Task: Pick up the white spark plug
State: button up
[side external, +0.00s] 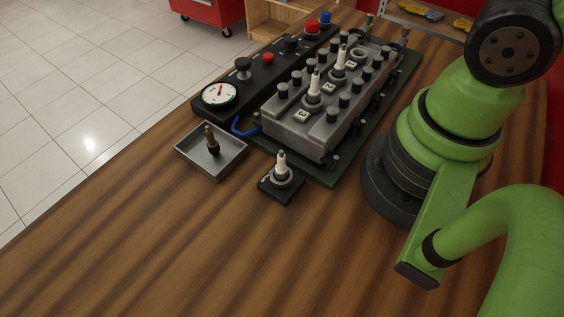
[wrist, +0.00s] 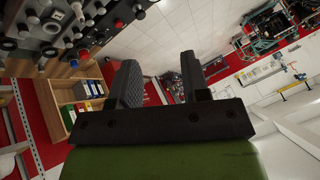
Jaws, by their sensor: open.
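A white spark plug (side external: 281,165) stands upright in a small black holder (side external: 279,190) on the wooden table, in front of the engine block in the side view. Similar white plugs stand in the grey engine block (side external: 300,143), one at its near end (side external: 314,88) and one farther back (side external: 340,60). My gripper (wrist: 160,75) is open and empty in the wrist view, its two dark fingers apart and pointing out into the room. The gripper is outside the side view, so its distance from the plug cannot be told.
A grey metal tray (side external: 227,165) holds a dark brown plug (side external: 211,141). A black panel (side external: 262,84) with a gauge (side external: 219,94) and knobs runs along the block. A blue hose (side external: 243,131) lies near the tray. The table front (side external: 150,235) is clear.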

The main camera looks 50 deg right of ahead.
jog(key=shift+w, duration=0.1)
dwell(0.3)
jog(key=m+g+h, duration=0.1)
jog(key=g+h, duration=0.1)
jog(key=g, duration=0.5)
send_over(281, 151)
notch_tip(281, 151, down, 15)
jog(key=shift+a+f, duration=0.1)
jog(key=shift+a, duration=0.05)
notch_tip(281, 151, down, 4)
jog(key=shift+f, duration=3)
grip_shut()
